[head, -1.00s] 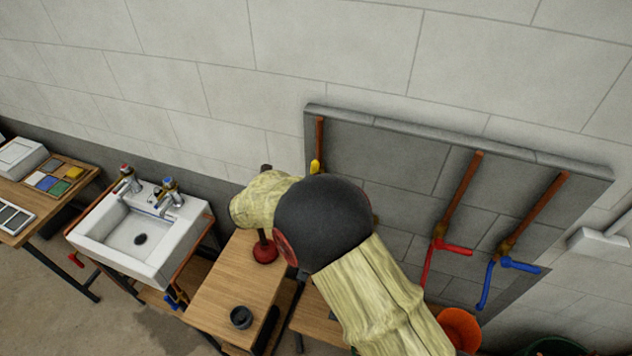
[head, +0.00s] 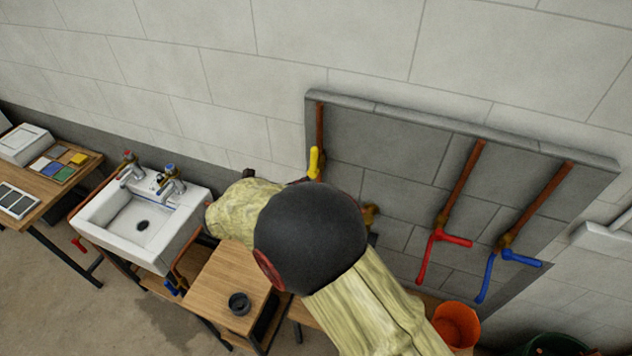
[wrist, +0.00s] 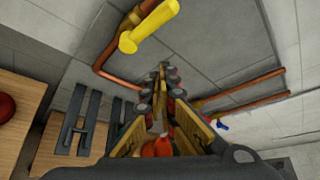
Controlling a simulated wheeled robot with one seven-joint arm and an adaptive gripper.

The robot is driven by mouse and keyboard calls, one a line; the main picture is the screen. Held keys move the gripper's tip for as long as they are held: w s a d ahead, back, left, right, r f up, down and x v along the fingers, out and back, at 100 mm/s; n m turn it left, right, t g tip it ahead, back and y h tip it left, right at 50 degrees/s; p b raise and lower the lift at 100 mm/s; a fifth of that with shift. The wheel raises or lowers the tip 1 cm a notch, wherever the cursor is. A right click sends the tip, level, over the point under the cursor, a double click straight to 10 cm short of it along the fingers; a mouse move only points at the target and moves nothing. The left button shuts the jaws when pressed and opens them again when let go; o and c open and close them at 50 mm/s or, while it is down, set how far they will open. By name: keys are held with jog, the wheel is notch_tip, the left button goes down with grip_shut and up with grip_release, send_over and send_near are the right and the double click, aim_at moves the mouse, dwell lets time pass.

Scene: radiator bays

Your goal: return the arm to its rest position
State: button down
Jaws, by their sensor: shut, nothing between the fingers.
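My arm, in a pale yellow cover with a black joint, fills the lower middle of the head view and hides most of my gripper there. In the wrist view my gripper (wrist: 163,72) is shut, its fingers meeting with nothing held at the tips. A yellow valve handle (wrist: 148,26) on a copper pipe is just beyond and above the fingertips, apart from them as far as I can tell. The same yellow handle (head: 314,162) shows at the left of the grey wall panel (head: 385,150) in the head view.
Red (head: 437,250) and blue (head: 502,267) valve handles hang on pipes to the right. An orange bucket (head: 457,325) stands below. A wooden table (head: 222,285) bears a black cup (head: 239,303). A white sink (head: 125,238) is farther left. Open floor lies at lower left.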

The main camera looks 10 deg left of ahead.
jog(key=shift+s+a, duration=0.5)
jog(key=shift+s, duration=0.15)
jog(key=shift+a, duration=0.1)
